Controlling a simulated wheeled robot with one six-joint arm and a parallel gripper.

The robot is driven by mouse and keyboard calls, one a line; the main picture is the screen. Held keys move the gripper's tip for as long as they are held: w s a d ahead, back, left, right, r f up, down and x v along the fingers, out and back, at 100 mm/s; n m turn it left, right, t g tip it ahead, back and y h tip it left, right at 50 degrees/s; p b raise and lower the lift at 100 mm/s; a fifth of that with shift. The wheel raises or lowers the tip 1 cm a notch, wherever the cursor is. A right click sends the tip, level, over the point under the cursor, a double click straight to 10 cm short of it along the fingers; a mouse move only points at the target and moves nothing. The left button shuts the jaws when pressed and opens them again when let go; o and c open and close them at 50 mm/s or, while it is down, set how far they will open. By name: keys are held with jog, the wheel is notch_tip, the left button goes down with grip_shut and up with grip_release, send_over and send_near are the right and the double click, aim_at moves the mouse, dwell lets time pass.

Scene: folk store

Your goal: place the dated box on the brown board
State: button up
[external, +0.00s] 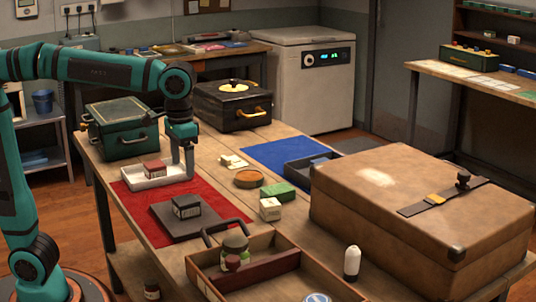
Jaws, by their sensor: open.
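My gripper (184,162) points down over the right end of a white tray (178,181), open and empty as far as I can see. A small red-topped box (154,170) with a pale front lies in that tray, left of the gripper. A dark box (186,206) with a pale label rests on a flat dark brown-grey board (165,221) on the red cloth. A small white box (270,209) stands to the right, by a green block (278,192). No date is readable on any box.
A large brown suitcase (420,205) fills the right of the table. An open wooden tray (215,283) with jars (236,246) is at the front. A green case (124,130) and a black case (231,105) stand behind. A blue mat (277,151) has bare room.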

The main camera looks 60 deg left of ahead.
jog(key=shift+r, duration=0.2)
jog(key=s+a+r+t, duration=0.4)
jog(key=a+t, duration=0.1)
jog(key=a, duration=0.4)
jog(key=s+a+r+t, duration=0.4)
jog(key=a+r+t, duration=0.1)
jog(key=a, duration=0.4)
jog(key=s+a+r+t, duration=0.4)
jog(key=a+t, duration=0.3)
jog(key=a, duration=0.2)
jog(key=shift+r, duration=0.45)
